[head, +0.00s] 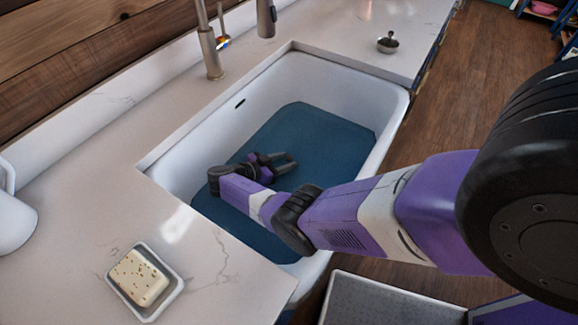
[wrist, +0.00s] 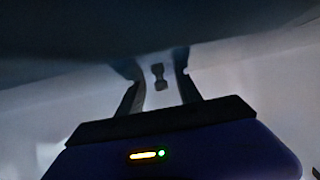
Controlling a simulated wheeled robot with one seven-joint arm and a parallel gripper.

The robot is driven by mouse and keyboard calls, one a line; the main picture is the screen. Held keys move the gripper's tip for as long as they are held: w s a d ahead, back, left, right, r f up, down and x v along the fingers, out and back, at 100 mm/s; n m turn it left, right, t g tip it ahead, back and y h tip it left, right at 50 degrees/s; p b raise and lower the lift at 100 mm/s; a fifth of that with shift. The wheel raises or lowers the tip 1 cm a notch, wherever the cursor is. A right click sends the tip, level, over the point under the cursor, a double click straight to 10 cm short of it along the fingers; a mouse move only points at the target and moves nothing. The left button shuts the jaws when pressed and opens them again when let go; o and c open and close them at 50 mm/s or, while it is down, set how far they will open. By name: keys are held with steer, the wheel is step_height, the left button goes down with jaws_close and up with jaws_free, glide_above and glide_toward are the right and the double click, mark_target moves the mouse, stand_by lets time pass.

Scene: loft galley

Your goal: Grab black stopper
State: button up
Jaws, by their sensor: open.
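My gripper (head: 287,162) reaches into the white sink (head: 176,150), low over the blue area inside it. Its fingers are open in the wrist view (wrist: 156,66).
A faucet (head: 208,45) stands behind the sink. A dish (head: 174,290) with a speckled bar (head: 139,277) lies on the near counter. The sink walls surround my gripper.

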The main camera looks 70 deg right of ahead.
steer(key=shift+c, duration=0.2)
jaws_close()
steer(key=shift+r, duration=0.1)
